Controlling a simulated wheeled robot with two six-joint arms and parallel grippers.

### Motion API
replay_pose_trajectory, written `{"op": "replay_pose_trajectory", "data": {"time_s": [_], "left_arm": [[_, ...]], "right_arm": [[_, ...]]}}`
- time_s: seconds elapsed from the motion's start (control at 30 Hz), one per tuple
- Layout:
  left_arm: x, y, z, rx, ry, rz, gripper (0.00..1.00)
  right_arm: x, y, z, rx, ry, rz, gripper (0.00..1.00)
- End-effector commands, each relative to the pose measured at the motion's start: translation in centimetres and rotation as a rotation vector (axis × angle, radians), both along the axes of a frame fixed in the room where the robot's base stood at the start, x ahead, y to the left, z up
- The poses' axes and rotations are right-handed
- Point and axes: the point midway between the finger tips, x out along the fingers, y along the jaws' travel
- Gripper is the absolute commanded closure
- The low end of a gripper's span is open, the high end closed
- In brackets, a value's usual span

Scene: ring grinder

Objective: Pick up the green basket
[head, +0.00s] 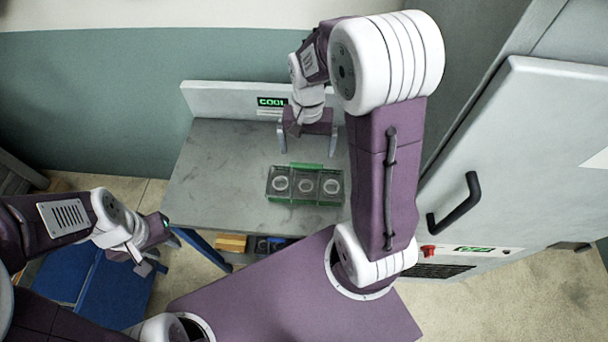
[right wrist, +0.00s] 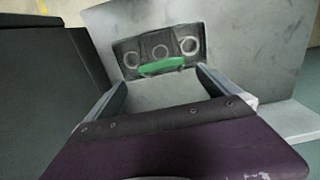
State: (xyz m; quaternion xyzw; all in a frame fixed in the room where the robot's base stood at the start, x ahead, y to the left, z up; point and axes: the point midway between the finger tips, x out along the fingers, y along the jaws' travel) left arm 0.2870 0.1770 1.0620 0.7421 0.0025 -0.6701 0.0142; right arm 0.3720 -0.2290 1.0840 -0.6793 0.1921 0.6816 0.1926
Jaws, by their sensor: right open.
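The green basket (head: 306,202) sits on the grey table, with a dark tray part holding three rings in a row. Its green handle (head: 306,166) runs along its far side. In the right wrist view the basket (right wrist: 160,53) lies beyond the fingertips, with the green handle (right wrist: 161,66) on the near side. My right gripper (head: 310,146) is open and empty, above the table behind the basket, its two fingers (right wrist: 160,82) spread to either side of the handle and apart from it. My left gripper (head: 152,262) is off to the left, away from the basket; its finger gap is unclear.
The grey table (head: 225,165) has free room left of the basket. A sign reading COOL (head: 272,102) is on its back panel. A grey machine with a black door handle (head: 455,203) stands at right. A blue cart (head: 90,285) and a yellow block (head: 231,243) are lower left.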

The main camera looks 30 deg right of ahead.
Motion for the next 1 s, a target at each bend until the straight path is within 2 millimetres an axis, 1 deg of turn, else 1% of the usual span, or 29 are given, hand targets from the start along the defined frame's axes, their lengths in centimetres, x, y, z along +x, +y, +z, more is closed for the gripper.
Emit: {"op": "replay_pose_trajectory", "data": {"time_s": [0.07,0.2,0.27,0.47,0.6,0.7,0.8,0.97,1.0], "left_arm": [[0.0,0.0,0.0,0.000,0.000,0.000,0.64],[0.0,0.0,0.3,0.000,0.000,0.000,0.64],[0.0,0.0,0.3,0.000,0.000,0.000,0.64],[0.0,0.0,0.5,0.000,0.000,0.000,0.64],[0.0,0.0,1.1,0.000,0.000,0.000,0.64],[0.0,0.0,1.0,0.000,0.000,0.000,0.64],[0.0,0.0,1.0,0.000,0.000,0.000,0.64],[0.0,0.0,1.0,0.000,0.000,0.000,0.64],[0.0,0.0,1.0,0.000,0.000,0.000,0.64]], "right_arm": [[0.0,0.0,-0.4,0.000,0.002,0.000,0.00],[-0.1,0.0,-2.7,0.000,0.004,0.001,0.00],[-0.1,0.1,-3.4,0.000,0.002,0.001,0.00],[-0.1,0.1,-4.3,0.000,0.002,0.001,0.00],[-0.1,0.3,-6.8,0.001,0.005,0.002,0.00],[-0.1,0.3,-8.4,0.000,0.002,0.002,0.00],[0.0,0.3,-9.1,0.000,0.000,0.002,0.00],[0.0,0.3,-9.1,0.000,-0.002,0.001,0.00],[0.0,0.3,-9.1,0.000,-0.002,0.001,0.06]]}}
